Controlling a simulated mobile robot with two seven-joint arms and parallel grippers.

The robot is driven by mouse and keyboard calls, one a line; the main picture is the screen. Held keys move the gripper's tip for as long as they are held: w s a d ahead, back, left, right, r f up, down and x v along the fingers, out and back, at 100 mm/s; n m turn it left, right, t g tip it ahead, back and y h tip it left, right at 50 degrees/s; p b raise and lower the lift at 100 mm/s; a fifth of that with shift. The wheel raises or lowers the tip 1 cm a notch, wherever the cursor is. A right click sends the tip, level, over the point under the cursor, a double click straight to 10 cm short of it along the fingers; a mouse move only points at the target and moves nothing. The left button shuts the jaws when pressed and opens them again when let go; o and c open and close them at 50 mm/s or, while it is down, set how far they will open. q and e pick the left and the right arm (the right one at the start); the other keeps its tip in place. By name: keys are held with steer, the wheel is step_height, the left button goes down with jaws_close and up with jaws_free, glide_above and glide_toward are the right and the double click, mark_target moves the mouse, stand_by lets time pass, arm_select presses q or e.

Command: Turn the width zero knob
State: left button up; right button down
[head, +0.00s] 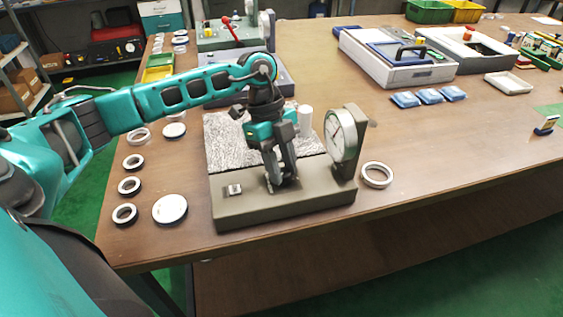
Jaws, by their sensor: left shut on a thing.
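A grey-green gauge stand (240,207) lies near the front of the brown table. A round white dial (341,135) stands upright at its right end. My left gripper (284,184) points down over the stand's base, left of the dial. Its fingers are closed on a small part at the base, which fits the width zero knob; the fingers hide most of it, so its turn cannot be told. A small square fitting with a pale face (235,189) sits on the base to the left. My right gripper is not in view.
A bearing ring (377,175) lies just right of the stand. Several rings and discs (170,208) lie left of it. A speckled grey plate (226,143) and a white cylinder (305,121) are behind. Blue packets (428,96) lie farther back. The table's right front is clear.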

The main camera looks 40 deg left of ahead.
arm_select(q)
steer(key=shift+r+m, duration=0.15)
steer(key=shift+m, duration=0.25)
steer(key=m+g+p, duration=0.1)
steer(key=m, duration=0.1)
steer(key=shift+w+m+y, duration=0.1)
steer(key=shift+m+y, duration=0.2)
steer(key=m+g+y+p, duration=0.1)
steer(key=m, duration=0.3)
steer(key=shift+d, duration=0.15)
steer(key=shift+w+m+g+y, duration=0.1)
steer(key=shift+m+g+y, duration=0.45)
steer(key=shift+m, duration=0.85)
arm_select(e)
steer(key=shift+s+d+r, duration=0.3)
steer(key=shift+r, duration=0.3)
arm_select(q)
steer(key=shift+f, duration=0.2)
steer(key=o, duration=1.1)
steer(key=shift+c, duration=0.2)
steer(key=shift+r, duration=0.15)
